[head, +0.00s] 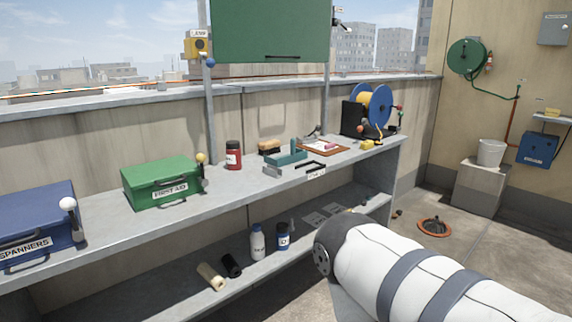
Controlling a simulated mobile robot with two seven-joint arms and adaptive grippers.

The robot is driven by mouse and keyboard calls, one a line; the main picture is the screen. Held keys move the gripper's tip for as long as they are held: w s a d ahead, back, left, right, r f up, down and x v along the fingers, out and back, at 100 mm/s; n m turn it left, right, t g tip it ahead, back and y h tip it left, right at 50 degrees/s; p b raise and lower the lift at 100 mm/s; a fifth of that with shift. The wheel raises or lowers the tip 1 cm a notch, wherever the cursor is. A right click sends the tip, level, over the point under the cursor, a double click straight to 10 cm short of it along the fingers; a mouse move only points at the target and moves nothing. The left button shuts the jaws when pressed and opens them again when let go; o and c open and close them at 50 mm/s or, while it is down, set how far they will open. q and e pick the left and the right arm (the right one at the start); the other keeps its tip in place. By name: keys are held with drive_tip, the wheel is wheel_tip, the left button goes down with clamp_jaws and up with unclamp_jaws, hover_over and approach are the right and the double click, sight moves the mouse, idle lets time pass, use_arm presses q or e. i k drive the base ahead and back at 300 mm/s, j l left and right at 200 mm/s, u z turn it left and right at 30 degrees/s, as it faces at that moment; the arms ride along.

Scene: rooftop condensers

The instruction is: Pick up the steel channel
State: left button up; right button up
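A short grey metal piece (280,170), which looks like the steel channel, lies on the upper shelf of the grey workbench (112,218), right of centre. A teal block-shaped object (287,157) stands against or on it; I cannot tell which. A black handle-like bar lies just to its right, beside a small white label at the shelf edge. Neither gripper shows in the head view. One of my white arm links reaches in from the lower right, in front of the bench, and hides part of the lower shelf.
A green first aid box (160,183), a blue spanners box (38,225) and a red jar (233,155) stand left of the metal piece. A blue reel (375,105) stands at the right end. An orange-rimmed item (434,227) sits on the floor.

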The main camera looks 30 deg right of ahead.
sight(271, 170)
drive_tip(key=i+l, duration=0.15)
drive_tip(key=l, duration=0.25)
drive_tip(key=i+l, duration=0.1)
drive_tip(key=l, duration=0.3)
drive_tip(key=i+l, duration=0.15)
drive_tip(key=l, duration=0.25)
drive_tip(key=i+l, duration=0.1)
drive_tip(key=l, duration=0.3)
